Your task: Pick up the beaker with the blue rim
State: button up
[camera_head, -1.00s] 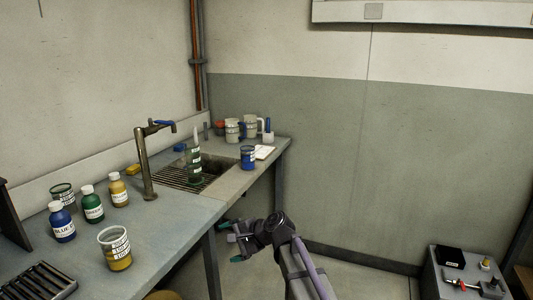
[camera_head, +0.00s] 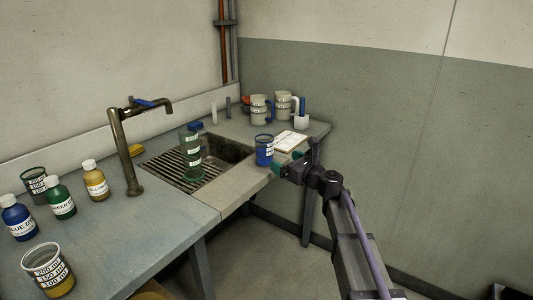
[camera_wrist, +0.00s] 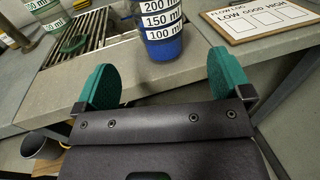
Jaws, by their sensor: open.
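The beaker with the blue rim (camera_head: 264,150) stands upright on the counter's front strip, right of the sink. It looks blue low down, with white volume labels. In the wrist view the beaker (camera_wrist: 160,28) stands just ahead of my gripper, roughly centred between the fingers; its top is cut off. My gripper (camera_head: 287,163) is open and empty at the counter's front edge, right of the beaker in the head view. In the wrist view its two teal pads (camera_wrist: 162,78) are spread apart, with the beaker beyond their tips. I see no contact.
A clipboard (camera_head: 290,140) lies right of the beaker. Mugs (camera_head: 283,106) stand behind. A green graduated vessel (camera_head: 190,155) stands by the sink grating (camera_head: 172,172). The tap (camera_head: 125,150), dye bottles (camera_head: 60,198) and a beaker with yellow contents (camera_head: 49,270) are further left.

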aim_at(271, 153)
jog(key=x, duration=1)
jog(key=shift+w+a, duration=0.25)
jog(key=shift+c, duration=0.5)
jog(key=c, duration=1)
